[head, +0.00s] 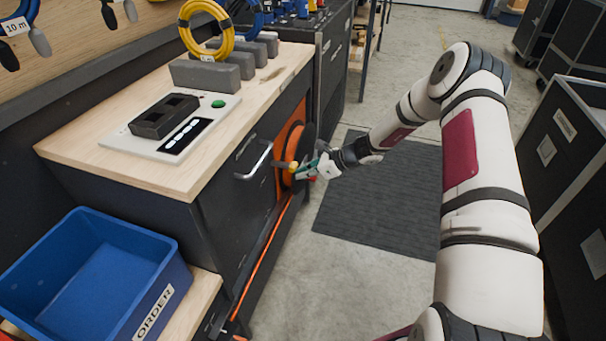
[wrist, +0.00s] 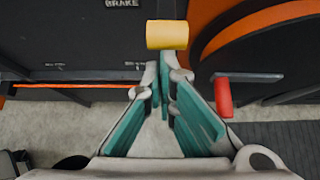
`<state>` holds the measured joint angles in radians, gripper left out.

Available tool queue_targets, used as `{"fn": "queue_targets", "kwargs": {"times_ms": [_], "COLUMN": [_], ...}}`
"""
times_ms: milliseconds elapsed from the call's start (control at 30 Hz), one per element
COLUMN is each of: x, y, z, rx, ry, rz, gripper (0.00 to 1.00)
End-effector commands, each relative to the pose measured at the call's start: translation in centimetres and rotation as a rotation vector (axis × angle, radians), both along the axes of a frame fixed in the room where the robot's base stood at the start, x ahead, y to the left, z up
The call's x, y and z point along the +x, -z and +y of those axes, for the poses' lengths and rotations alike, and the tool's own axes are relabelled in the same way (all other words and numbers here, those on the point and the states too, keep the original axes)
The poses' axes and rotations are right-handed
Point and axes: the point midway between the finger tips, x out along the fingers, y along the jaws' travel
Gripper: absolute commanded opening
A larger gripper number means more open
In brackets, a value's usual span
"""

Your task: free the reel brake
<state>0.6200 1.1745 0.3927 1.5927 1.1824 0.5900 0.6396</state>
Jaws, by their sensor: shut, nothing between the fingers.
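The reel (head: 283,150) has orange on it and is mounted on the bench's side; part of it shows at the right of the wrist view (wrist: 260,37). A yellow cylindrical knob (wrist: 167,35) stands out near a "BRAKE" label (wrist: 122,3) on the dark panel. My gripper (wrist: 164,62) is shut and empty, with its fingertips just below the yellow knob in the wrist view; I cannot tell whether they touch it. A red handle (wrist: 223,97) is right of the fingers. In the head view my gripper (head: 304,173) is close in front of the reel.
The wooden bench top (head: 125,174) carries a control plate (head: 172,128) with a green button. A metal pull handle (head: 255,160) sticks out left of the reel. A blue order bin (head: 165,243) is front left. Dark cases (head: 568,160) stand at right. A grey mat (head: 385,200) lies on the open floor.

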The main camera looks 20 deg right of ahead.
Motion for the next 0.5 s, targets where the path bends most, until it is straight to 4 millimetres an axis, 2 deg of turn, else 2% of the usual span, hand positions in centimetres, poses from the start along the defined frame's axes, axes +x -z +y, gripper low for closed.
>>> {"fn": "queue_targets", "kwargs": {"times_ms": [33, 100, 200, 500], "x": [0.0, 0.0, 0.0, 0.0], "y": [-1.0, -1.5, -2.0, -3.0], "z": [0.2, 0.2, 0.2, 0.1], "rx": [-0.031, -0.069, -0.118, -0.108], "ry": [-0.006, -0.006, -0.005, 0.001], "rz": [0.016, 0.044, 0.079, 0.079], "gripper": [0.00, 0.00, 0.00, 0.00]}}
